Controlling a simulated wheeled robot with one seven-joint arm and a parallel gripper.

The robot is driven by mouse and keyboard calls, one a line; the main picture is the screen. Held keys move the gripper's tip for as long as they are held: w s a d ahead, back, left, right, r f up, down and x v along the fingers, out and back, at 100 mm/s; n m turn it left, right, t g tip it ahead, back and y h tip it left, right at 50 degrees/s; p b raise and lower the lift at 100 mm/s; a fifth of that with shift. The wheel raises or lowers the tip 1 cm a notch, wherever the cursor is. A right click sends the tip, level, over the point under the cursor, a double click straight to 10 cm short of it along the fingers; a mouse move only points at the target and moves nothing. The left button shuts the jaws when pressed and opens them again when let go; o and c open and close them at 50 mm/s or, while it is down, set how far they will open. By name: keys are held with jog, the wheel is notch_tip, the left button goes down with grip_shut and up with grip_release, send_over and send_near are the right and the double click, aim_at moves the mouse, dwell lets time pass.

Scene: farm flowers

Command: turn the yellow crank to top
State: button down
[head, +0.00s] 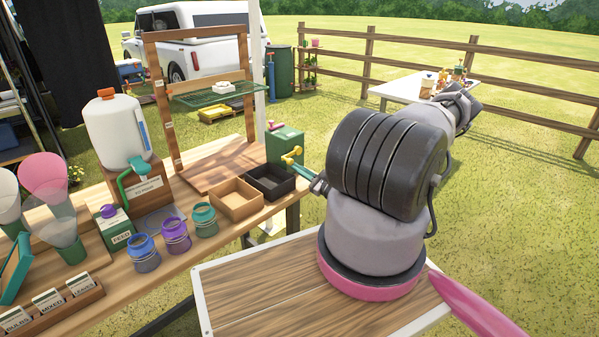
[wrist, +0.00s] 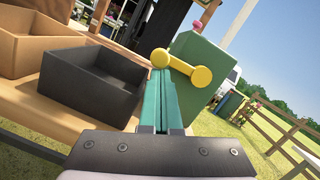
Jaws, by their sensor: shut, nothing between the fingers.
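The yellow crank (wrist: 181,67) is a short bar with a round knob at each end, on the face of a green box (wrist: 205,52). In the wrist view it lies nearly level, its left end a little higher than its right. In the head view the crank (head: 291,156) shows small on the green box (head: 285,143) at the bench's right end. My gripper (wrist: 161,76) has its teal fingers together and empty. Their tips appear just below the crank's left knob; I cannot tell whether they touch. In the head view my gripper (head: 319,185) is partly hidden by my arm.
A black open tray (head: 271,182) and a tan open tray (head: 237,200) sit on the bench left of the green box. A pink knob (wrist: 197,26) stands on the box. Jars and a white jug (head: 115,130) are further left.

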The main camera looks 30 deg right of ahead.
jog(key=shift+a+r+m+t+h, duration=0.15)
jog(key=shift+r+m, duration=0.2)
jog(key=shift+m, duration=0.35)
jog(key=shift+a+r+m+t+h, duration=0.15)
jog(key=shift+r+m, duration=0.15)
jog(key=shift+m, duration=0.4)
jog(key=shift+d, duration=0.1)
